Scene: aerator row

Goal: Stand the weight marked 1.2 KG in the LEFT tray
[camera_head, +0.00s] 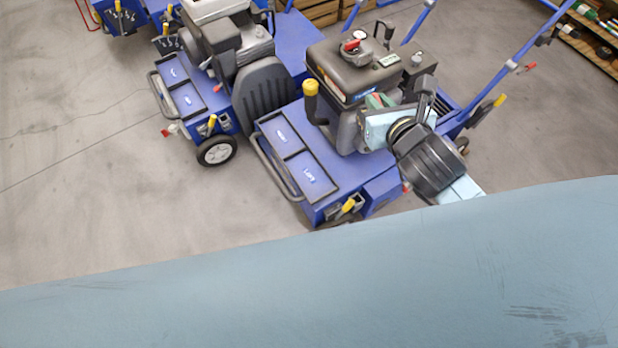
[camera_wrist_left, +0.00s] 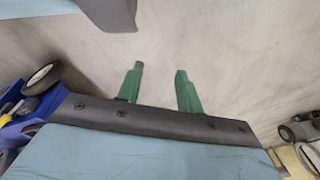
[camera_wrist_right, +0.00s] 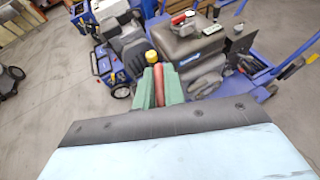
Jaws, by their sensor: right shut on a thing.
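My right gripper (camera_head: 378,101) is in front of the engine of the nearest blue aerator. In the right wrist view its green fingers (camera_wrist_right: 158,68) are shut on a narrow red thing (camera_wrist_right: 159,86). The fingers hide most of it, and no marking on it can be read. Two black-rimmed trays lie side by side on the aerator's blue front deck: a nearer tray (camera_head: 321,188) and a farther tray (camera_head: 291,146). Both look empty apart from small white labels, too small to read surely. My left gripper (camera_wrist_left: 160,68) is open and empty over bare floor.
A yellow-topped black post (camera_head: 311,90) stands beside the trays, near my right gripper. The engine (camera_head: 345,72) rises behind the deck. A second blue aerator (camera_head: 188,98) stands to the left. Shelves (camera_head: 590,50) are at the far right. The floor at left is clear.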

